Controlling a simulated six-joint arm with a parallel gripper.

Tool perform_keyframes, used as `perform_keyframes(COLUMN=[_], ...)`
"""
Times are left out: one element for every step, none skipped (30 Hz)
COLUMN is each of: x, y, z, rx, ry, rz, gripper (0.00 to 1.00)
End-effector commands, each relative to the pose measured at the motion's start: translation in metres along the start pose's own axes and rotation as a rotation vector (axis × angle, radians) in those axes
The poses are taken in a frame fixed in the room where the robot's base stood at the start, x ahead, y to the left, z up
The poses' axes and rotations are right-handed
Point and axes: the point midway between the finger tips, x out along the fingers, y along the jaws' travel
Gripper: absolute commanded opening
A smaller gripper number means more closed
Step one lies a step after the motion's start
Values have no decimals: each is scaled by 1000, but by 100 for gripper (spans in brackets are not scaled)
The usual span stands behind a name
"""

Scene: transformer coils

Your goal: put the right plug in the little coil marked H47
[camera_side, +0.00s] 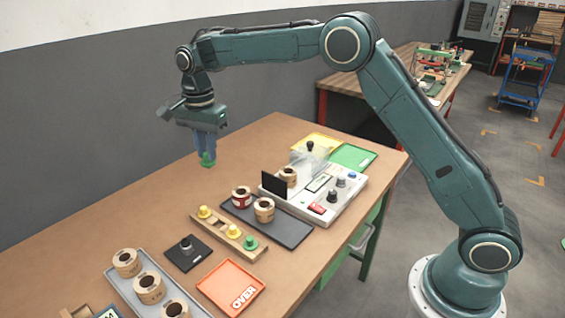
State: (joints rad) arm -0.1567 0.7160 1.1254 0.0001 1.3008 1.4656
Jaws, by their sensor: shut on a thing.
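My gripper (206,158) is high over the left part of the table, pointing down, shut on a small green plug (208,161). A wooden rack (217,222) below holds a yellow plug (204,211), another yellow plug (234,231) and a green plug (250,243). A dark tray (286,231) carries a coil with a red band (241,197) and a plain tan coil (264,211). Another coil (288,177) sits at the white test box. Several coils, one of them the middle coil (150,290), stand in a grey tray at the lower left. No H47 marking is legible.
The white test box (335,205) has knobs and an upright black panel (273,186).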

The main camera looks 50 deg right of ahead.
Motion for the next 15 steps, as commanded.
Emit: perform_keyframes(x=[0,0,0,0,0,0,0,0,0,0,0,1,1,1,2], y=[0,0,0,0,0,0,0,0,0,0,0,0,0,0,1], z=[0,0,0,0,0,0,0,0,0,0,0,-1,-2,-4,-6], rx=[0,0,0,0,0,0,0,0,0,0,1,2,4,7,12], ry=[0,0,0,0,0,0,0,0,0,0,0,0,0,0,0], rz=[0,-1,-1,-1,-1,-1,-1,-1,-1,-1,-1,0,0,0,0], gripper=[0,0,0,0,0,0,0,0,0,0,0,0,0,0,0])
